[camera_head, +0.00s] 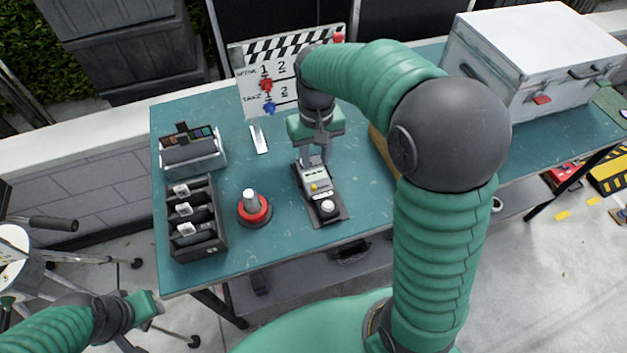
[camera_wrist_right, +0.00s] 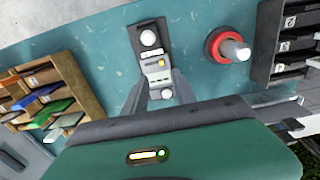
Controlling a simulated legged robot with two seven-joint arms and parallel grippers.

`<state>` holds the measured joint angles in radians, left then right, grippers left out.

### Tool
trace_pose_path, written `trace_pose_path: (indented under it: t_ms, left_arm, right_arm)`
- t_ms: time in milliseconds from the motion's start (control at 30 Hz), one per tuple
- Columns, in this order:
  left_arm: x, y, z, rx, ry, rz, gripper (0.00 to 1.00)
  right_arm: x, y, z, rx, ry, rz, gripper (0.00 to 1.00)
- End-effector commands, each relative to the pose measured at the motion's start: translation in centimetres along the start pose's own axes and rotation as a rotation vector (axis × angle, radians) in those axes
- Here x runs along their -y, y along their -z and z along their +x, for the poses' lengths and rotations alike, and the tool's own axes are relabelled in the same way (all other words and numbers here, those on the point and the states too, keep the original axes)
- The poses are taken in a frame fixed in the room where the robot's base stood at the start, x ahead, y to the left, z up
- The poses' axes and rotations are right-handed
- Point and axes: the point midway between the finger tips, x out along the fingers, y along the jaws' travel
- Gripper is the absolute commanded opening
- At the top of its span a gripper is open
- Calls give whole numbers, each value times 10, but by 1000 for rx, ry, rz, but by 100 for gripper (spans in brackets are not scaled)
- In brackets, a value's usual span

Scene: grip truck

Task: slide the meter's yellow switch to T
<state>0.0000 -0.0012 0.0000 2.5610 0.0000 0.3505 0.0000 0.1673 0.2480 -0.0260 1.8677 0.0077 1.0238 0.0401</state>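The meter (camera_head: 326,207) is a small dark device with a pale face, lying on the teal table. Its yellow switch (camera_head: 314,187) sits near the middle of the face; it also shows in the wrist view (camera_wrist_right: 161,63). The letters beside it are too small to read. My right gripper (camera_head: 314,164) points down over the far end of the meter, behind the switch. In the wrist view its fingers (camera_wrist_right: 160,92) are apart with nothing gripped between them. My left gripper (camera_head: 148,303) is low at the left, off the table; its fingers are unclear.
A red-based knob (camera_head: 255,209) and a dark compartment rack (camera_head: 198,219) stand left of the meter. A clapperboard (camera_head: 262,88) stands behind my right gripper. A white case (camera_head: 530,60) is at the back right. A wooden rack (camera_wrist_right: 60,90) shows in the wrist view.

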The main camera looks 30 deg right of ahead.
Motion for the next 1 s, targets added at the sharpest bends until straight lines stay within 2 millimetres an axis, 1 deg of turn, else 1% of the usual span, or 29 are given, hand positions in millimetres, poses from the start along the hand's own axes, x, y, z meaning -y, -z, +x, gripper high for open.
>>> trace_pose_path:
  t_ms: [33, 200, 300, 400, 567, 800, 867, 1000]
  left_arm:
    - [0, 0, 3, 0, 0, 0, 36]
    - [0, -1, 6, 0, 0, 0, 36]
    - [0, -1, 8, 0, 0, 0, 36]
    - [0, -2, 9, 0, 0, 0, 36]
    - [0, -2, 10, 0, 0, 0, 36]
    - [0, -2, 10, 0, 0, 0, 36]
    - [0, -2, 10, 0, 0, 0, 36]
    - [0, -2, 10, 0, 0, 0, 36]
  right_arm:
    - [0, 0, 17, 8, -1, 0, 33]
    - [0, 0, 62, 8, -1, 0, 33]
    - [0, 0, 86, 6, 0, -1, 33]
    - [0, -1, 102, 5, 0, -1, 33]
    - [0, 0, 116, 2, 0, -1, 33]
    - [1, 1, 117, 1, 0, -1, 33]
    - [0, 1, 117, 1, 0, -1, 26]
    - [0, 0, 116, 1, 0, -1, 8]
